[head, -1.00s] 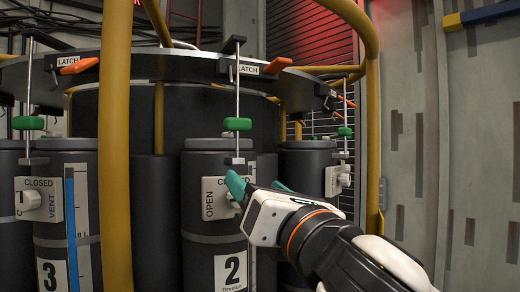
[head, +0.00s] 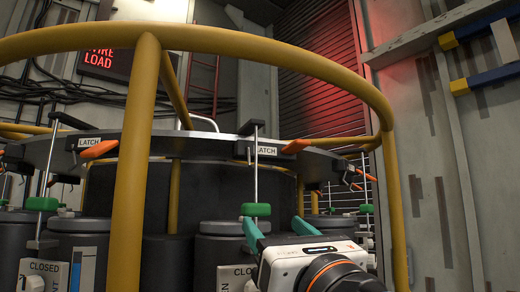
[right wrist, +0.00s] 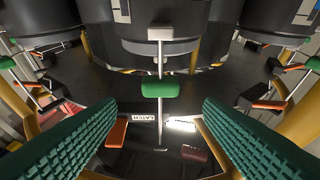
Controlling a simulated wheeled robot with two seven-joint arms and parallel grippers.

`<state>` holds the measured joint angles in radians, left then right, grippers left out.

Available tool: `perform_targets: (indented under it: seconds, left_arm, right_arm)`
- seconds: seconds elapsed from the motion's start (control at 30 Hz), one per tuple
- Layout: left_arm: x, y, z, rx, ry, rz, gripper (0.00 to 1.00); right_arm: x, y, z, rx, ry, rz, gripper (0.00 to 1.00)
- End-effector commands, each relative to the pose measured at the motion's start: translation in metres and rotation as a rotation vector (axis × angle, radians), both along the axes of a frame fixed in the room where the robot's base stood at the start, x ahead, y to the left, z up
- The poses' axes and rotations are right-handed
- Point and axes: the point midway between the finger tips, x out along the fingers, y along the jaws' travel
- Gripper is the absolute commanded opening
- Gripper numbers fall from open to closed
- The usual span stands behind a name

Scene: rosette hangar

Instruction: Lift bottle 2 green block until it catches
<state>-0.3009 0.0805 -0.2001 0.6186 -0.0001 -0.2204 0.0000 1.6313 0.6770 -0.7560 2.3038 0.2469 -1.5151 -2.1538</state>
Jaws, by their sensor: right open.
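The green block of bottle 2 (head: 257,210) sits on a thin upright rod, below the orange latch handle (head: 296,146) and the ring plate. Bottle 2 (head: 221,242) is the dark cylinder behind my gripper; its number is out of view. My right gripper (head: 275,228) is open just in front of and below the block, with one green finger close to it. In the right wrist view the block (right wrist: 160,87) lies centred between and beyond the two open fingers (right wrist: 158,106), apart from both. My left gripper is not in view.
A yellow rail (head: 140,150) stands upright left of bottle 2 and curves around the front. Another rail post (head: 392,200) stands at the right. Another green block (head: 42,203) is on the rod at left. The ring plate (head: 215,143) overhangs the bottles.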

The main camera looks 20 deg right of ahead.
Motion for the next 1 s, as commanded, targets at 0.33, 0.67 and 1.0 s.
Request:
perform_targets:
  seconds: [0.33,0.67,1.0]
  left_arm:
    - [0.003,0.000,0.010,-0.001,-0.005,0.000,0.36]
    - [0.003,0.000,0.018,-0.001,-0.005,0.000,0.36]
    - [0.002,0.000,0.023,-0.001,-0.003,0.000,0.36]
  right_arm:
    - [0.027,0.002,0.012,0.001,0.003,-0.001,0.62]
    - [0.051,0.005,0.022,0.001,0.003,0.000,0.62]
    - [0.064,0.005,0.028,0.000,0.001,0.000,0.62]
